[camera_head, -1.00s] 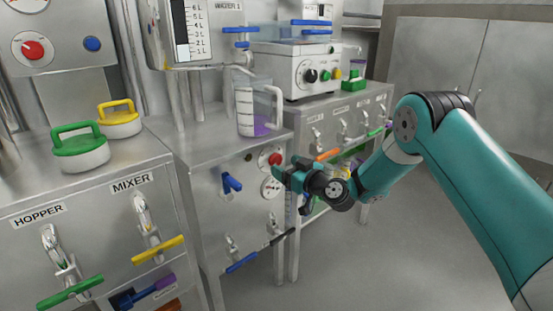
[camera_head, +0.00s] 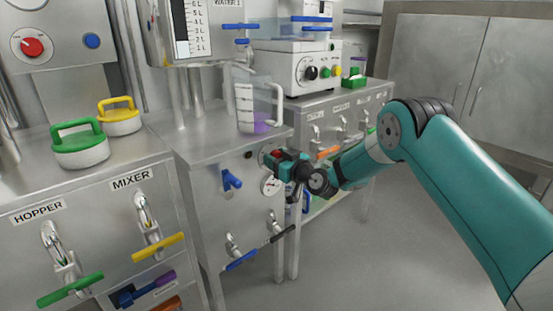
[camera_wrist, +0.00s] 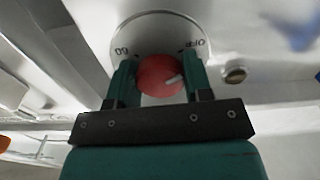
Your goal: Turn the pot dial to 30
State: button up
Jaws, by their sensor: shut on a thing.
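The pot dial is a red round knob (camera_wrist: 160,77) with a pale pointer line, on a white round scale plate (camera_wrist: 158,32) in the wrist view. The pointer line slants toward the right finger. Parts of the scale marks show at either side; the fingers hide others. In the head view a bit of the red knob (camera_head: 277,154) shows at the gripper. My gripper (camera_wrist: 158,80) is shut on the knob, with one teal finger on each side. In the head view my gripper (camera_head: 280,161) is against the front of the middle cabinet (camera_head: 215,205).
A pressure gauge (camera_head: 270,185) sits just below my gripper. A blue valve handle (camera_head: 231,180) is to its left. A measuring jug (camera_head: 255,105) with purple liquid stands on the cabinet above. Blue and black lever handles (camera_head: 241,261) are lower down. The floor at right is clear.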

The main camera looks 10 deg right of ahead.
jog(key=shift+m, duration=0.3)
jog(key=m, duration=0.5)
jog(key=shift+p, duration=0.35)
jog(key=m+p, duration=0.1)
jog(key=m, duration=0.5)
jog(key=shift+f, duration=0.1)
dwell(0.3)
jog(key=o, duration=0.9)
jog(key=shift+o, duration=0.2)
